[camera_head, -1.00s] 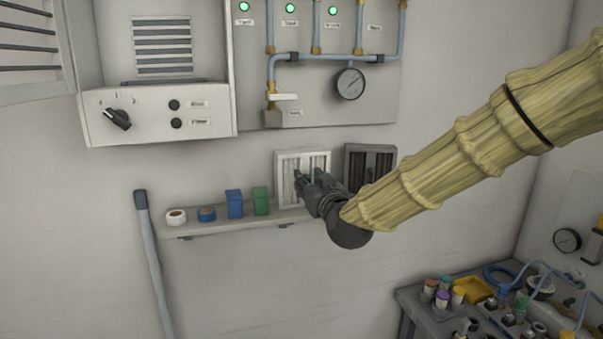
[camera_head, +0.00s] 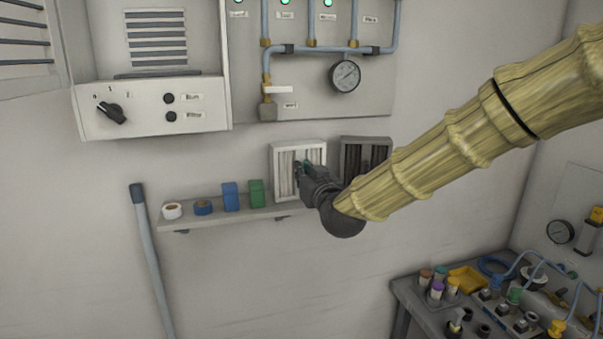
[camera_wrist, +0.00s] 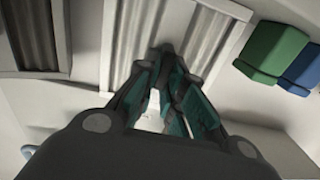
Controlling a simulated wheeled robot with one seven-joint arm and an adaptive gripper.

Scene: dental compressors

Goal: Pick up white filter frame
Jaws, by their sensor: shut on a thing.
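The white filter frame (camera_head: 297,146), with grey pleats inside, stands upright at the right part of the wall shelf (camera_head: 240,215). My gripper (camera_head: 300,168) reaches it from the front right, with its teal-padded fingers at the frame's face. In the wrist view, the fingers (camera_wrist: 166,58) come together in front of the white frame (camera_wrist: 121,50) and are shut on it. The exact contact is partly hidden by the fingers. I cannot see any gap between the frame and the shelf.
A dark filter frame (camera_head: 365,142) stands just right, partly behind my arm. Green (camera_head: 256,193) and blue (camera_head: 231,196) boxes and two tape rolls sit left on the shelf. A gauge (camera_head: 345,75) and pipes are above. A cluttered bench (camera_head: 420,310) is lower right.

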